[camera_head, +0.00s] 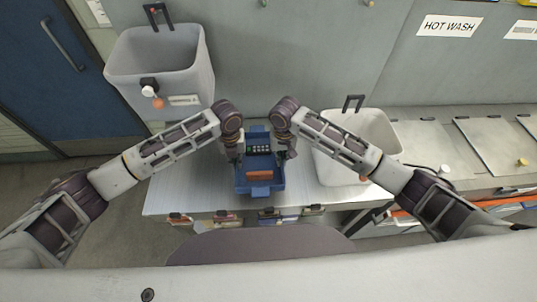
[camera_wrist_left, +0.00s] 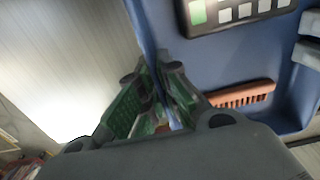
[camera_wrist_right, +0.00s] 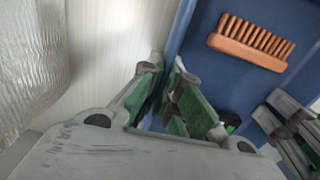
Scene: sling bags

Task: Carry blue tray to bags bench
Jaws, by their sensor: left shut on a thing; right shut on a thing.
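The blue tray (camera_head: 262,190) is in the middle of the head view, over the light grey bench (camera_head: 200,200). It holds an orange-brown brush (camera_head: 260,174) and a dark item with light squares (camera_head: 259,148). My left gripper (camera_wrist_left: 165,105) is shut on the tray's left wall. My right gripper (camera_wrist_right: 165,100) is shut on its right wall. The brush also shows in the left wrist view (camera_wrist_left: 240,94) and the right wrist view (camera_wrist_right: 250,42). I cannot tell whether the tray touches the bench. No bags are clearly visible.
A large grey bin (camera_head: 165,65) stands at the left and a smaller white bin (camera_head: 360,135) stands right of the tray. Metal covers (camera_head: 440,140) extend right. A blue door (camera_head: 50,75) is at far left. A "HOT WASH" sign (camera_head: 449,25) is on the wall.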

